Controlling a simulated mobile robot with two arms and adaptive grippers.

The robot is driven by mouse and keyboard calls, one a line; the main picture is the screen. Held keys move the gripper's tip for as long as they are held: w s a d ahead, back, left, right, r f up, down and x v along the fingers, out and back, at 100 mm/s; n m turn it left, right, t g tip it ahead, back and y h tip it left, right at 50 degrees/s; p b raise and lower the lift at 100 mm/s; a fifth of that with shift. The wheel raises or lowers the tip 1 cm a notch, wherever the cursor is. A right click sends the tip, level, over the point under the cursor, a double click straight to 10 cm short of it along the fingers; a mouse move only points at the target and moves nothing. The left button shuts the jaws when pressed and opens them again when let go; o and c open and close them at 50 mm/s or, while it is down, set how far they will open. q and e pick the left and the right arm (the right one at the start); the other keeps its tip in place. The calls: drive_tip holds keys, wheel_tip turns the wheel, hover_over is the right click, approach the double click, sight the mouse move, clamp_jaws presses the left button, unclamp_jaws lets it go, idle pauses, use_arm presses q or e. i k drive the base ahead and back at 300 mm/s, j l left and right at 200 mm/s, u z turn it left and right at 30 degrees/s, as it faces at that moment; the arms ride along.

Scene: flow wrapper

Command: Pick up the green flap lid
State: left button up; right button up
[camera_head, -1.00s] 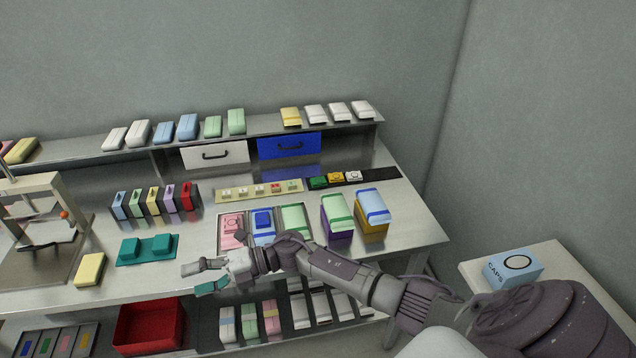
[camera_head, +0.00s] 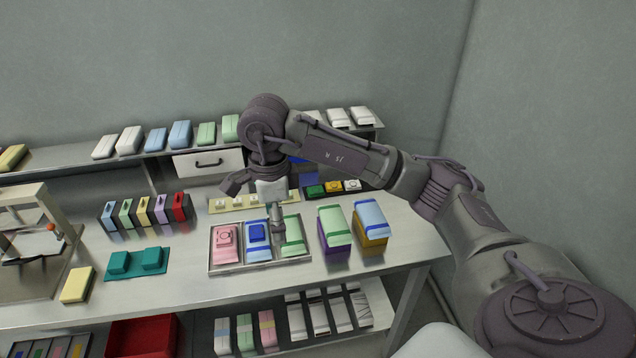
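A light green flap lid (camera_head: 293,230) lies in the right compartment of a metal tray (camera_head: 262,268) on the table. A pink piece (camera_head: 227,240) and a blue piece (camera_head: 257,240) lie to its left in the same tray. My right gripper (camera_head: 278,237) points down over the tray, at the left side of the green lid and near the blue piece. Its fingers look narrow from this side, so I cannot tell whether they are open or touch the lid. My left gripper is not in view.
A green-topped purple box (camera_head: 336,228) and a blue-topped yellow box (camera_head: 370,227) stand right of the tray. A teal block plate (camera_head: 137,264) and a yellow block (camera_head: 78,285) are at left. Behind are small dispensers (camera_head: 145,210) and a shelf (camera_head: 70,165).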

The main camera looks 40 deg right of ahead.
sight(317, 189)
drive_tip(key=i+l, duration=0.2)
drive_tip(key=l, duration=0.15)
drive_tip(key=i+l, duration=0.25)
drive_tip(key=l, duration=0.15)
drive_tip(key=i+l, duration=0.2)
drive_tip(key=l, duration=0.15)
drive_tip(key=i+l, duration=0.2)
drive_tip(key=l, duration=0.15)
